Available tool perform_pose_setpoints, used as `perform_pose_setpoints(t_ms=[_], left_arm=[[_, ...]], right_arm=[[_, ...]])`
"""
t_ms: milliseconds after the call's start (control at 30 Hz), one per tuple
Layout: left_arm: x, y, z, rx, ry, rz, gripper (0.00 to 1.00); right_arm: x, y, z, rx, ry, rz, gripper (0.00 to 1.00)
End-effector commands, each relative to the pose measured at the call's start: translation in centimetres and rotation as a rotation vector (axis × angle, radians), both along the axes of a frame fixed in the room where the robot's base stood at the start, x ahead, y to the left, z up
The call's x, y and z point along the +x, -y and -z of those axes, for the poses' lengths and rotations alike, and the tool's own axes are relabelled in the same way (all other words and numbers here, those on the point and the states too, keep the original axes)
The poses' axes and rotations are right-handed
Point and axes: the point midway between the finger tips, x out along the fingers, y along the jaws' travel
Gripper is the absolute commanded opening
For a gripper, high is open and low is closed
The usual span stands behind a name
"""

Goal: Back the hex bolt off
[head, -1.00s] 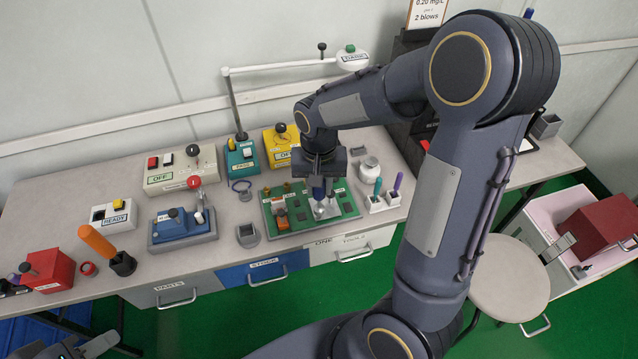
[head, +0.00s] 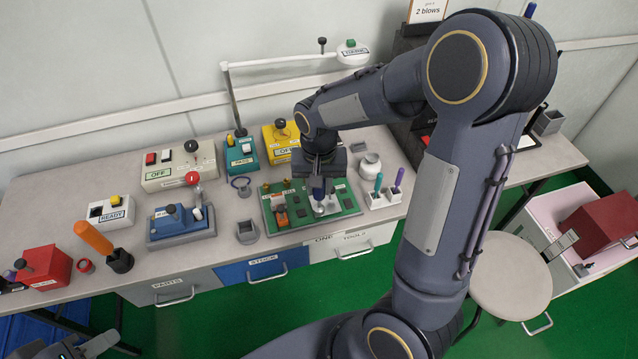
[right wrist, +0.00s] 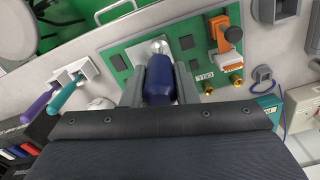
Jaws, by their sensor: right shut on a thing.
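My right gripper (head: 319,189) is above the green board (head: 347,199) on the bench. It is shut on a blue-handled tool (right wrist: 158,82), which points down at the board between the two grey fingers. At the tool's lower end is a silver round part (right wrist: 158,48), against the board; I cannot tell whether this is the tool's socket or the hex bolt's head. In the head view the tool (head: 318,188) looks upright. My left gripper (head: 88,346) is at the bottom left, partly cut off, away from the bench top; its jaws are unclear.
An orange-handled switch (right wrist: 221,32) and brass posts (right wrist: 236,79) stand on the board near the tool. A white holder (head: 383,198) with teal and purple tools is right of it. A grey cup (head: 247,233) and blue tester (head: 181,223) are left.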

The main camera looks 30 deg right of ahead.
Motion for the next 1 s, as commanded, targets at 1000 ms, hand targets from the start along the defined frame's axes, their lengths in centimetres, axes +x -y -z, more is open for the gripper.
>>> perform_pose_setpoints(t_ms=[1000], left_arm=[[0.00, 0.00, -0.29, 0.000, 0.000, 0.000, 0.36]], right_arm=[[0.03, 0.01, 0.18, 0.000, 0.001, -0.527, 0.03]])
